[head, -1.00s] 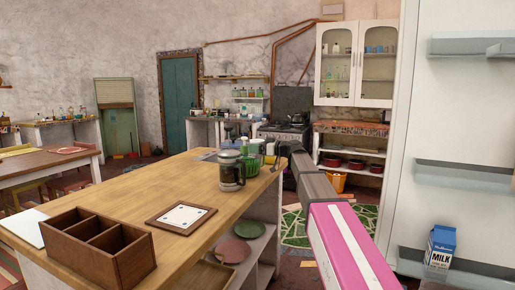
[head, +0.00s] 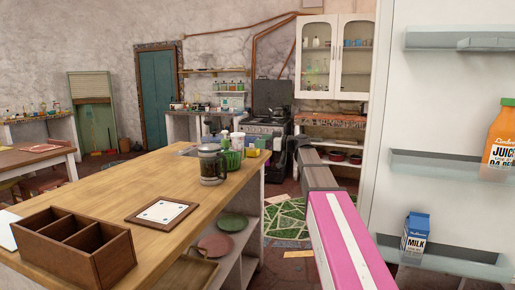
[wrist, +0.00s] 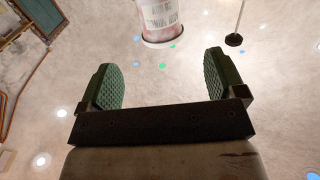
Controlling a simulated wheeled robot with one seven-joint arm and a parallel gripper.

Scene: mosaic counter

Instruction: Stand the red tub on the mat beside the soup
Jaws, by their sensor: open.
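My gripper (wrist: 163,88) is open in the wrist view, with nothing between its green ribbed pads. In that view a cylinder (wrist: 160,20) with a pale printed label and pinkish lower part is cut off by the top edge, beyond the pads. I cannot tell whether it is the red tub. In the head view, a flat white square with a brown border (head: 162,212) lies on the wooden counter top (head: 185,180); it may be the mat. I cannot make out the soup or a clear red tub there.
A wooden compartment box (head: 75,245) stands at the counter's near left. A glass press (head: 211,165) and a green basket (head: 233,158) stand at its far end. To the right, shelves hold a milk carton (head: 416,236) and a juice bottle (head: 500,142). The counter's middle is clear.

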